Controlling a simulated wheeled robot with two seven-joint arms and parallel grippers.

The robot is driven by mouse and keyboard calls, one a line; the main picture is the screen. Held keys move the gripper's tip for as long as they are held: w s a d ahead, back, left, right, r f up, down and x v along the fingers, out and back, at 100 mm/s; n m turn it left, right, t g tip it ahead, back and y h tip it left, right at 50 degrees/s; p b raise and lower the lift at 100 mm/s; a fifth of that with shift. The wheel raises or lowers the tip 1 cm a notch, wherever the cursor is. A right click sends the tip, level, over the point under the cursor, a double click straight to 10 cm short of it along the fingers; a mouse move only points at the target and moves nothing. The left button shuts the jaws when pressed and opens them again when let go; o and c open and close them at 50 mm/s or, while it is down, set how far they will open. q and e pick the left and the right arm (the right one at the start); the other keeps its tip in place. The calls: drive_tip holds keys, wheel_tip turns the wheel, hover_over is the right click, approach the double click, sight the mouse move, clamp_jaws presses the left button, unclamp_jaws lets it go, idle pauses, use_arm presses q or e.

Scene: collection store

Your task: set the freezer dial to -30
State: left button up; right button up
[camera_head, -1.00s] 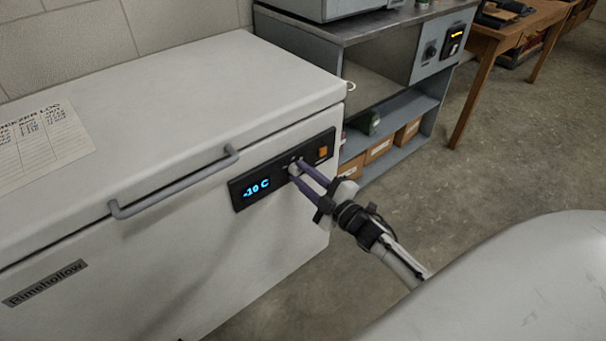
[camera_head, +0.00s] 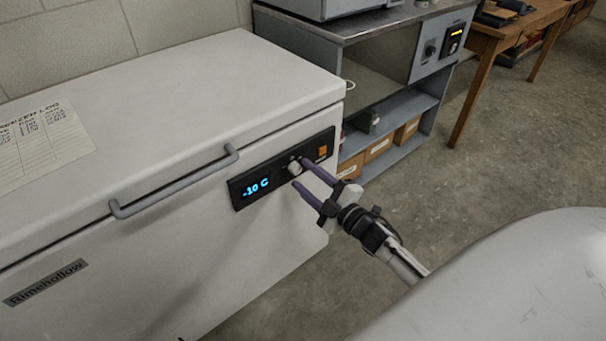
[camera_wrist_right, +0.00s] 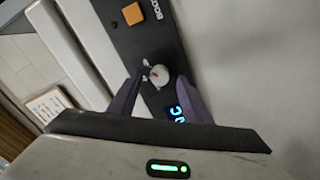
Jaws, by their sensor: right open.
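The white chest freezer (camera_head: 220,240) has a black control panel on its front. The display (camera_head: 256,187) on it reads -10 C in blue. The dial (camera_head: 295,168) is a pale round knob right of the display. In the right wrist view the dial (camera_wrist_right: 157,75) shows a red mark. My right gripper (camera_head: 300,174) is open, its two purple fingers apart near the dial. In the wrist view the fingertips (camera_wrist_right: 160,78) lie either side of the dial; I cannot tell whether they touch it. My left gripper is not in view.
An orange button (camera_head: 322,152) sits on the panel right of the dial; it also shows in the wrist view (camera_wrist_right: 133,14). A grey handle (camera_head: 175,182) sticks out along the lid's front. A grey shelf bench (camera_head: 385,130) stands behind to the right. The floor right of the freezer is clear.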

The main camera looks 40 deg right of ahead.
use_arm(q)
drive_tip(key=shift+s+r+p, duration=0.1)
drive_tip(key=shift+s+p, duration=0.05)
drive_tip(key=shift+p, duration=0.2)
use_arm(e)
drive_tip(key=s, duration=0.8)
drive_tip(key=shift+s+d, duration=0.35)
drive_tip(key=shift+s, duration=0.05)
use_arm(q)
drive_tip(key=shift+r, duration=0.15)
use_arm(e)
drive_tip(key=shift+a, duration=0.1)
